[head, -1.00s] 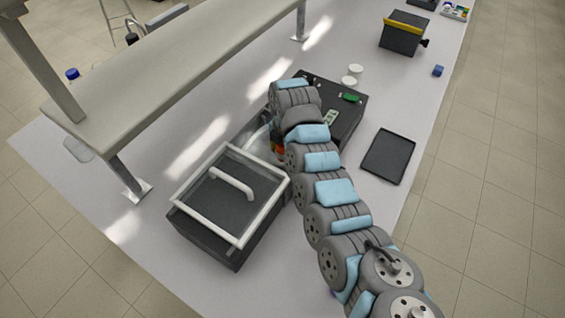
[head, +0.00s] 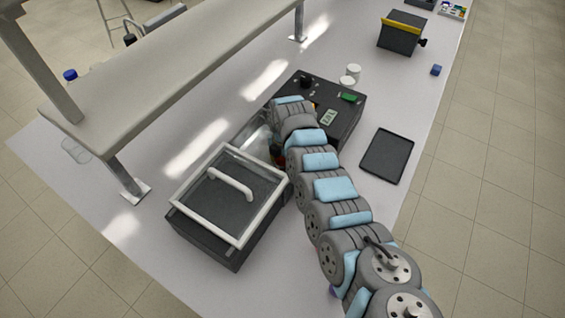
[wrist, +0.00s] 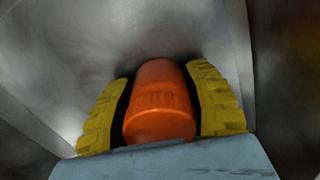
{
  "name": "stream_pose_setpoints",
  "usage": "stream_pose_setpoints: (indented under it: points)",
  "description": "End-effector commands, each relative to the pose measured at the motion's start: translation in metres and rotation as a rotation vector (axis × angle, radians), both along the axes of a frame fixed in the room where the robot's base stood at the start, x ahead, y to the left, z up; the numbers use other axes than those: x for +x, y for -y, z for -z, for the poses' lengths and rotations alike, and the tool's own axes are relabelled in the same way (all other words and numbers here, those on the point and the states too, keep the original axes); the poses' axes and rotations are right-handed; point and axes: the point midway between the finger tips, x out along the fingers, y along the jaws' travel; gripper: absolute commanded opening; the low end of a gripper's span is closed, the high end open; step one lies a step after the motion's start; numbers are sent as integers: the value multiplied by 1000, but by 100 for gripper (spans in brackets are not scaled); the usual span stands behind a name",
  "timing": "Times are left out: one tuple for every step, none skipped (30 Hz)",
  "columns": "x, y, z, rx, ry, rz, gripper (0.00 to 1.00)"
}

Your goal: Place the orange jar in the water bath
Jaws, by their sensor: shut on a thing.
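The orange jar (wrist: 160,98) is between the yellow fingers of my gripper (wrist: 160,85), which are shut on it. Grey metal walls and floor surround the jar and fingers in the wrist view. The water bath is a dark unit with a control panel (head: 335,122) and an open metal basin (head: 251,134). In the head view my gripper is mostly hidden behind my arm at the basin; a small orange-red patch (head: 280,160) shows there. I cannot tell whether the jar touches the floor.
A grey shelf (head: 180,65) runs above the bench behind the bath. A black tray (head: 387,156) lies to the right. Two white lidded pots (head: 352,75) stand behind the bath. A dark box with a yellow edge (head: 402,34) is farther back.

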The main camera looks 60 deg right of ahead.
Motion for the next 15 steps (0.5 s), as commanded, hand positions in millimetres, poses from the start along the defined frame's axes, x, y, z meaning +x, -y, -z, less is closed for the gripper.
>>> stream_pose_setpoints:
  points:
    - [0, 0, 1, 0, 0, 0, 51]
    - [0, 0, 1, 0, 0, 0, 59]
    - [0, 0, 0, -1, 0, 0, 71]
    - [0, 0, 1, 0, 0, 0, 71]
    - [0, 0, 1, 0, 0, 0, 71]
    - [0, 0, 1, 0, 0, 0, 71]
    - [0, 0, 1, 0, 0, 0, 71]
    - [0, 0, 1, 0, 0, 0, 71]
    - [0, 0, 1, 0, 0, 0, 71]
    - [0, 0, 1, 0, 0, 0, 71]
    - [0, 0, 1, 0, 0, 0, 71]
    - [0, 0, 0, 0, 0, 0, 71]
    - [0, 0, 0, 0, 0, 0, 71]
    - [0, 0, -1, 0, 1, 0, 71]
    - [0, 0, -2, 0, 1, 1, 71]
